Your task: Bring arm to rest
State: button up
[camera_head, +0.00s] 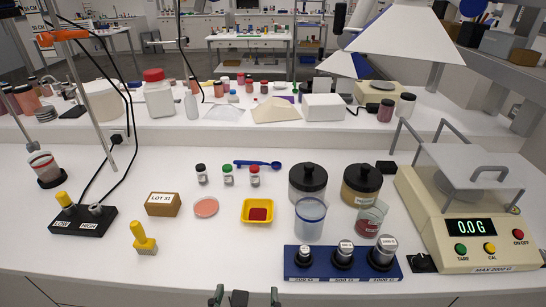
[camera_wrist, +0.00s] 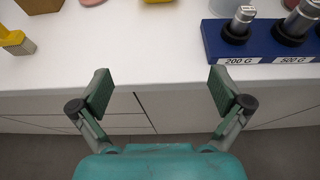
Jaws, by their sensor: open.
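My gripper (camera_wrist: 159,92) is open and empty in the wrist view, its two green-padded fingers wide apart. It hangs in front of the white bench (camera_wrist: 150,50), over the bench's front edge and the drawer fronts. In the head view only the tips of my gripper (camera_head: 246,298) show at the bottom edge, in front of the bench. The fingers touch nothing that I can see.
A blue weight stand (camera_head: 343,265) with metal weights is near the front edge, right of my gripper. A yellow-handled stamp-like tool (camera_head: 144,240) is to the left. A yellow tray (camera_head: 258,211) of red powder, jars and a scale (camera_head: 468,215) stand farther back. The front middle is clear.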

jog(key=s+d+f+m+y, duration=0.1)
jog(key=s+d+f+m, duration=0.4)
jog(key=d+f+m, duration=0.25)
jog(key=s+d+f+m+y, duration=0.1)
jog(key=s+d+f+m, duration=0.45)
jog(key=d+m, duration=0.2)
jog(key=s+d+r+m, duration=0.1)
jog(key=s+d+m, duration=0.2)
jog(key=s+m, duration=0.3)
jog(key=s+d+r+m+h, duration=0.1)
jog(key=s+d+r+m, duration=0.1)
jog(key=s+m, duration=0.4)
jog(key=s+d+r+m+t, duration=0.1)
jog(key=s+d+m, duration=0.2)
jog(key=s+m, duration=0.2)
jog(key=m, duration=0.3)
jog(key=shift+s+d+r+h, duration=0.15)
jog(key=shift+s+d+h, duration=0.15)
jog(key=shift+s+d, duration=0.1)
